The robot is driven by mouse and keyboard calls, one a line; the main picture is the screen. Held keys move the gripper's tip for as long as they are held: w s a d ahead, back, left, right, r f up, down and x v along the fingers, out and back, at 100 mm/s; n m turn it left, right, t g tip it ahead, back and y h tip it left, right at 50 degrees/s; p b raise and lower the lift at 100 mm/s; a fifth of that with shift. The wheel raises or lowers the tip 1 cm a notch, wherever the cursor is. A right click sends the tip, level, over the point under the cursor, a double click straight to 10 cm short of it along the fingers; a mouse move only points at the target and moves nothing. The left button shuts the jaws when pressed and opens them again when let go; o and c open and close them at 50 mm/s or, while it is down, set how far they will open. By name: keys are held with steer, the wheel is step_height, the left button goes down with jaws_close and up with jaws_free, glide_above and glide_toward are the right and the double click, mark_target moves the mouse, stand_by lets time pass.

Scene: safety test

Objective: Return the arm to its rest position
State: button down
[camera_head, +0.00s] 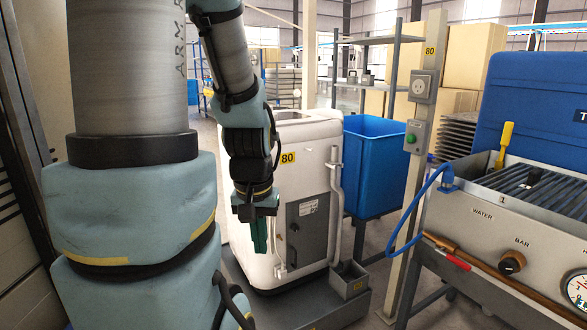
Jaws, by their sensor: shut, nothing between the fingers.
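My arm fills the left of the head view, with a grey link and pale blue padded joints close to the camera. Its far end hangs downward left of the centre. My gripper (262,236) points down at its end, with dark green fingers that are shut and hold nothing. It shows in front of a white cabinet machine (313,150). I cannot tell the gap between them.
A blue bin (372,145) stands right of the machine. A post (418,170) carries a socket and a green-button switch. A metal bench with a gauge (490,215) and a blue lid (530,95) fills the right. A small grey box (350,280) sits low by the machine.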

step_height(320, 180, up, 14)
steer(key=p, duration=1.2)
steer(key=shift+f, duration=0.2)
